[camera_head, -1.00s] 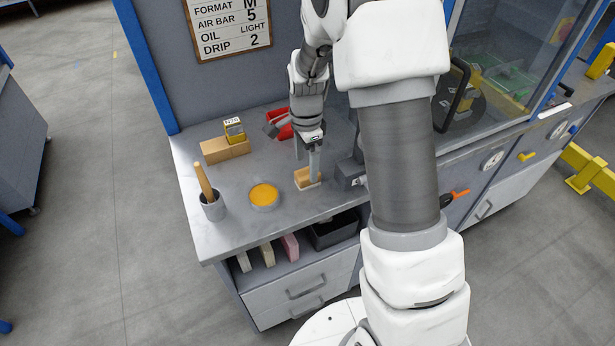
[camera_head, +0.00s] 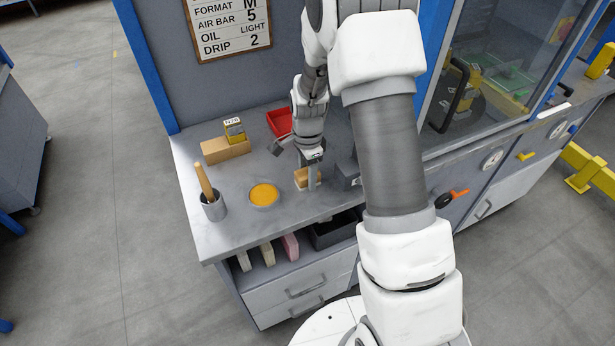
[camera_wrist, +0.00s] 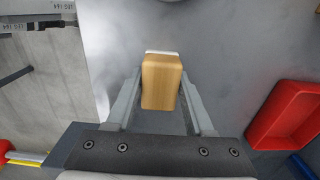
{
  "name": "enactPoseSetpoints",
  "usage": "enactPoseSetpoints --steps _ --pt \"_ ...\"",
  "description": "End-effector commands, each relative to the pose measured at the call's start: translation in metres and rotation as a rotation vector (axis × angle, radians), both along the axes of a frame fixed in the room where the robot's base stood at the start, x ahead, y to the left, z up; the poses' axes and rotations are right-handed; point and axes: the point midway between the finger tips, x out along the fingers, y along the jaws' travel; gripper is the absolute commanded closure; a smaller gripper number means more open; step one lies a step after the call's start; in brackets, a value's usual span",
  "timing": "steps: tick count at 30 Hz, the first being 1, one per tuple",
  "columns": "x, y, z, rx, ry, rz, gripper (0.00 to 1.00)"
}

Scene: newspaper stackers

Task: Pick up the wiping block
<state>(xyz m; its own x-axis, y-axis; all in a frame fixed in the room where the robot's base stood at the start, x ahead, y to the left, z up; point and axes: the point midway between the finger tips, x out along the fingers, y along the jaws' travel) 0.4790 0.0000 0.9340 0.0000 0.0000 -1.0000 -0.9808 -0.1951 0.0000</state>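The wiping block (camera_head: 301,179) is a tan wooden block with a pale underside, resting on the grey counter near its front edge. In the wrist view the wiping block (camera_wrist: 161,82) lies between my two fingers, its pale edge at the far end. My gripper (camera_head: 309,182) points down at the block in the head view. In the wrist view my gripper (camera_wrist: 161,90) is open, with one finger on either side of the block. The fingertips are very close to its sides; I cannot tell whether they touch.
A yellow-orange round dish (camera_head: 263,194) and a grey cup (camera_head: 214,208) with a wooden handle stand to the left. A red tray (camera_head: 279,122) is behind. A dark grey object (camera_head: 346,178) stands close on the right.

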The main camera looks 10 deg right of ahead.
Motion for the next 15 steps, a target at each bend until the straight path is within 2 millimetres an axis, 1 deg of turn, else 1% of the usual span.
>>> enactPoseSetpoints --steps 1,5,6,8,15 --pt "0.0000 0.0000 0.0001 0.000 0.000 0.000 0.58" --pt "0.0000 0.0000 0.0002 0.000 0.000 0.000 0.82" --pt "0.0001 0.0000 0.0003 0.000 0.000 0.000 0.89" --pt "0.0001 0.0000 0.0003 0.000 0.000 0.000 1.00" --pt "0.0002 0.0000 0.0006 0.000 -0.001 0.000 1.00"
